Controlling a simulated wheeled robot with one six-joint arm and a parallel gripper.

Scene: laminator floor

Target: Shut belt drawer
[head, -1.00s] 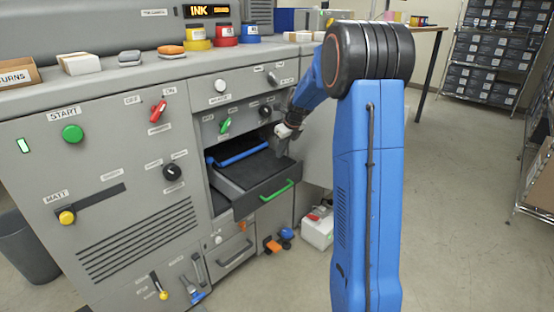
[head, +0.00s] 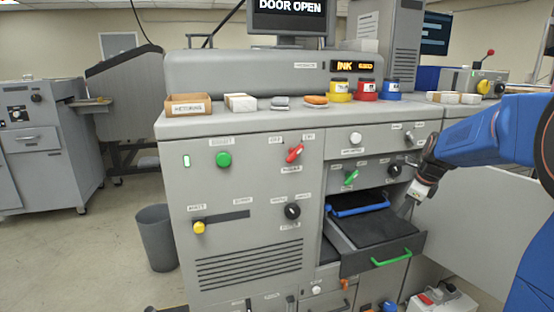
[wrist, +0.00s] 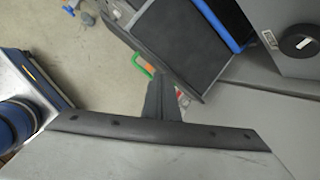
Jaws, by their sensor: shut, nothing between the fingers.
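The belt drawer (head: 385,255) is a grey drawer with a dark inside and a green handle (head: 391,258). It stands pulled out of the machine's front, below the green switch. A blue bar (head: 358,210) lies across the opening behind it. My gripper (head: 407,208) is shut and empty, pointing down close to the drawer's right side. In the wrist view, the shut fingers (wrist: 162,98) show beside the drawer's dark tray (wrist: 185,38), with the green handle (wrist: 143,66) partly behind them. I cannot tell whether they touch the drawer.
A screen (head: 290,14) above the machine reads DOOR OPEN. Ink jars (head: 366,90), small boxes (head: 240,102) and an orange item (head: 316,100) sit on the top. A grey bin (head: 157,238) stands at left. A white box (head: 440,300) is on the floor below right.

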